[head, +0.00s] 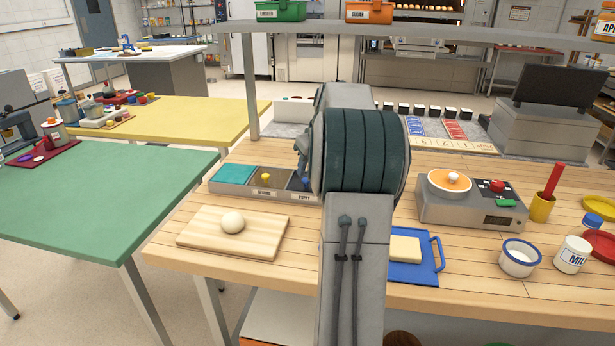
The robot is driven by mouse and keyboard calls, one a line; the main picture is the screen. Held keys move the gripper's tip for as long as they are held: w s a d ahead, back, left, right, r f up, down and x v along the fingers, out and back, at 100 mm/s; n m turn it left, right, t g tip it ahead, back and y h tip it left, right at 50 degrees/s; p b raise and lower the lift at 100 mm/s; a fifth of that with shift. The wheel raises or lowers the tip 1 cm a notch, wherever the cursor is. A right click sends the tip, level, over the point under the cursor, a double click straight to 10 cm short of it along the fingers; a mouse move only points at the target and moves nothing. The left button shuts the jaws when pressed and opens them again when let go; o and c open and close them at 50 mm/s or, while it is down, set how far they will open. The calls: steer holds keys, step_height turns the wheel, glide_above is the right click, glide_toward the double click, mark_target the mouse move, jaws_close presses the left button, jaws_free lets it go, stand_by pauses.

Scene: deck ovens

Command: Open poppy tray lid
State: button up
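The seed tray (230,190) is a low grey box with compartments side by side, at the back left of the wooden bench. Its right compartment carries a label that reads POPPY. The poppy lid (296,181) looks grey, with a dark blue knob (305,183), and appears closed; my arm hides its right part. The left one shows a flat teal surface (233,174). My arm stands in front of the bench's middle. My gripper is out of sight, so its fingers do not show.
A cutting board (190,239) with a dough ball (232,222) lies in front of the tray. A blue board (418,272) with a pale block and a grey scale (467,212) stand to the right. A shelf (400,32) spans above the bench.

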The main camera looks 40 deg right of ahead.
mark_target(306, 179)
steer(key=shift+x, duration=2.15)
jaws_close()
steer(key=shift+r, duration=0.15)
